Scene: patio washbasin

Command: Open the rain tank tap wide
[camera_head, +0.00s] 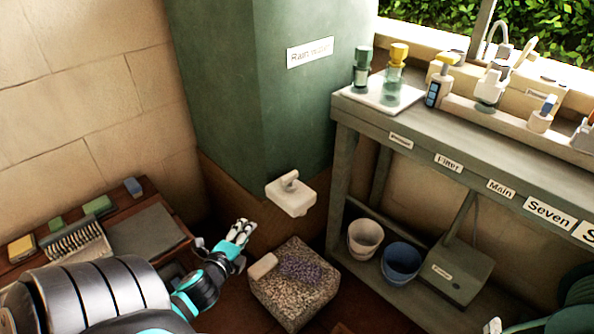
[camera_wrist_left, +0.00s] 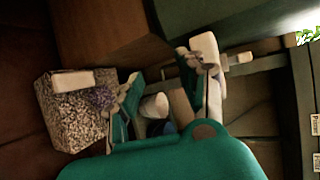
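The rain tank (camera_head: 295,110) is a green block with a white label. Its white tap (camera_head: 290,195) sticks out low at the tank's front corner, with a short raised lever on top. My left gripper (camera_head: 240,236) is to the left of the tap and slightly lower in the picture, apart from it. In the left wrist view, my gripper's fingers (camera_wrist_left: 158,90) are spread with a gap between them. A white part, seemingly the tap (camera_wrist_left: 205,48), shows beside the right finger there; contact cannot be judged. Only a piece of my right arm (camera_head: 550,325) shows at bottom right.
A speckled stone block (camera_head: 295,285) stands below the tap. A white bucket (camera_head: 365,238) and a blue bucket (camera_head: 401,262) are under the labelled bench (camera_head: 455,145). A wooden side table (camera_head: 165,215) with brushes and sponges is at left.

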